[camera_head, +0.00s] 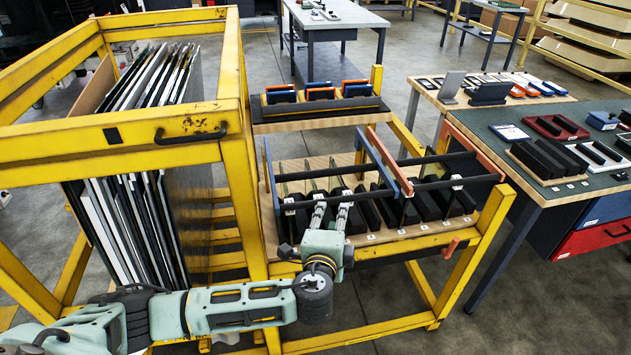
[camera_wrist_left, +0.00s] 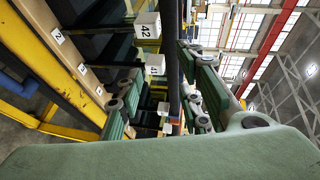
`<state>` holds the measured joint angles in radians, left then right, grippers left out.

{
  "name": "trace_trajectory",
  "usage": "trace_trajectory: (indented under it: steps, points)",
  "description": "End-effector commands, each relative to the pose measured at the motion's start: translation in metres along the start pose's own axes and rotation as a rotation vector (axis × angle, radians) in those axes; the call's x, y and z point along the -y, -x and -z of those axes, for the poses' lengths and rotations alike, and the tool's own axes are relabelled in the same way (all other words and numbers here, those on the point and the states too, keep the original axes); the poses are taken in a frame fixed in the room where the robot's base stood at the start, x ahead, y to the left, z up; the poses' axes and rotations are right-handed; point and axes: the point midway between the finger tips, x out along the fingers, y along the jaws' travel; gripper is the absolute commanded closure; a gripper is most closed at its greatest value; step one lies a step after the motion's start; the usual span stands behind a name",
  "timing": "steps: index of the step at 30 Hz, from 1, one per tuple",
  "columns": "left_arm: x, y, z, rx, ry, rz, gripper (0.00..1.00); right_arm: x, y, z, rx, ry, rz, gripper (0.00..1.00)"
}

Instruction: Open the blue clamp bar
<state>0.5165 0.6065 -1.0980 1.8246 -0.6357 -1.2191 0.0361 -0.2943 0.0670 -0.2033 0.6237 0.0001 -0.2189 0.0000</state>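A blue-ended clamp frame stands on the yellow trolley in the head view, with a blue end plate (camera_head: 272,187) at its left and another blue plate (camera_head: 377,158) at its right. A dark front bar (camera_head: 375,195) runs between these plates, above a row of black parts. My left gripper (camera_head: 328,198) reaches up at this bar from the front, with its fingers apart. In the left wrist view, my left gripper (camera_wrist_left: 160,95) is open, and the dark bar (camera_wrist_left: 173,60) passes between its padded fingers. Whether they touch it is unclear. My right gripper is out of view.
An orange-ended frame, with an orange plate (camera_head: 389,160), adjoins on the right. Tall panels (camera_head: 130,220) fill the yellow rack at left. A shelf with blue and orange holders (camera_head: 320,92) is behind. A green-topped bench (camera_head: 560,190) stands at right.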

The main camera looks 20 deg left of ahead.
Motion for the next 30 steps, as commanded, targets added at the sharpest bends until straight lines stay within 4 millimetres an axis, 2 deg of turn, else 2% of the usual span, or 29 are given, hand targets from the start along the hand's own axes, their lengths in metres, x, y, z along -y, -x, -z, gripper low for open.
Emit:
trace_trajectory:
  steps: [2, 5, 12, 18, 24, 30]
  points:
    - [0.010, 0.003, 0.003, -0.007, -0.005, 0.021, 0.66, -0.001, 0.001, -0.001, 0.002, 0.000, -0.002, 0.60]
    - [0.013, -0.004, 0.004, -0.005, -0.007, 0.027, 0.66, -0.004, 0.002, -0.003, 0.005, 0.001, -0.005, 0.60]
    - [0.014, -0.043, 0.003, -0.004, -0.007, 0.026, 0.66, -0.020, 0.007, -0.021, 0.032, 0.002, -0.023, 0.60]
    - [0.013, -0.066, 0.003, -0.004, -0.007, 0.024, 0.66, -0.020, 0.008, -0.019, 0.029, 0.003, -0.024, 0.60]
    - [0.013, -0.073, 0.004, -0.006, -0.005, 0.023, 0.66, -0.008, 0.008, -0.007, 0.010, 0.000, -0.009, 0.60]
    - [0.012, -0.073, 0.004, -0.006, -0.004, 0.022, 0.67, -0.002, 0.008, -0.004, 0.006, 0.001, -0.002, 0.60]
